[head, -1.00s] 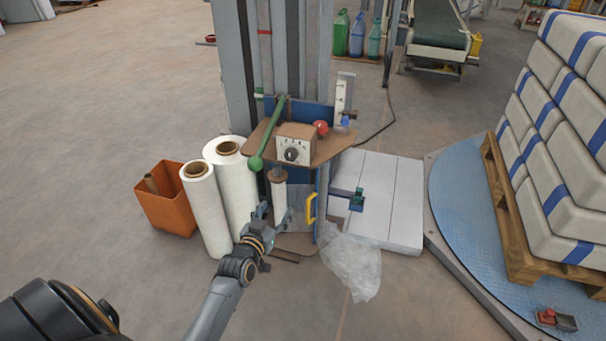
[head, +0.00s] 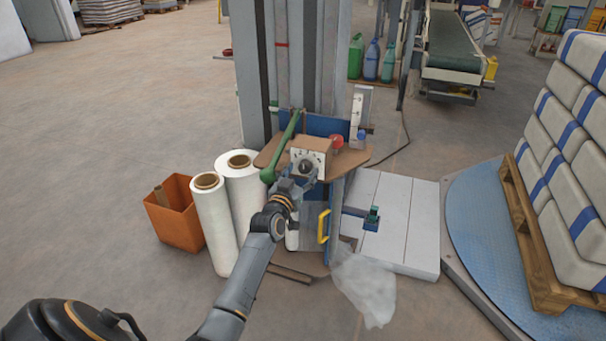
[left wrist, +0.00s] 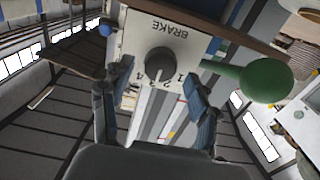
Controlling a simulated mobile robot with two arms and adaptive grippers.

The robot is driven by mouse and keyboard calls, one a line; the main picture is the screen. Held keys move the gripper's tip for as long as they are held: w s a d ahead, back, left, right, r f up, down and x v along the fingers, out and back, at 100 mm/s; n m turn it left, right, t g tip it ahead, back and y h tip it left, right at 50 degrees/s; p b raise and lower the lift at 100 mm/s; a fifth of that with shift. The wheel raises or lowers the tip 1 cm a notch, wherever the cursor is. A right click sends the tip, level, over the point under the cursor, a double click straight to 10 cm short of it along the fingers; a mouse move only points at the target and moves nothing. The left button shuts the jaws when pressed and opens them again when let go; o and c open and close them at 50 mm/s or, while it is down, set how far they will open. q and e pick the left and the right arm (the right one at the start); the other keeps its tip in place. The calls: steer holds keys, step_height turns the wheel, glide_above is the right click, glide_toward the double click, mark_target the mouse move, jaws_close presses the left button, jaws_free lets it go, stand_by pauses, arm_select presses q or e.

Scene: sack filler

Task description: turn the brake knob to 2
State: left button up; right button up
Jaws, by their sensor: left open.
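In the left wrist view the knob (left wrist: 159,62) sits below the word BRAKE, which appears upside down. Numbers run around its lower side; its pointer faces roughly down in the picture, and I cannot tell exactly which number it marks. My left gripper (head: 299,186) is just in front of and below the knob. In the left wrist view the gripper (left wrist: 158,84) is open, its fingers apart on either side of the dial, with nothing between them held.
A green-knobbed lever (head: 268,175) stands close left of the box, and a red button (head: 337,142) is to its right. White film rolls (head: 213,220) and an orange bin (head: 178,218) stand at left. A yellow handle (head: 323,226) is below. Stacked sacks (head: 575,150) stand at right.

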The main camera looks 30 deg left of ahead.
arm_select(q)
steer(key=shift+x, duration=0.85)
arm_select(e)
steer(key=shift+w+a+f, duration=0.1)
steer(key=shift+w+a, duration=0.05)
steer(key=shift+w, duration=0.3)
arm_select(q)
steer(key=shift+c, duration=0.5)
steer(key=c, duration=1)
steer(key=shift+n, duration=0.3)
steer(key=shift+c, duration=0.2)
steer(key=shift+n+p, duration=0.7)
steer(key=shift+n, duration=0.5)
steer(key=shift+a+n+p, duration=0.1)
steer(key=shift+n+p, duration=0.25)
steer(key=shift+n, duration=0.95)
arm_select(e)
steer(key=shift+s+r, duration=0.65)
steer(key=shift+r, duration=0.3)
steer(key=shift+d+f, duration=0.2)
steer(key=shift+f, duration=0.05)
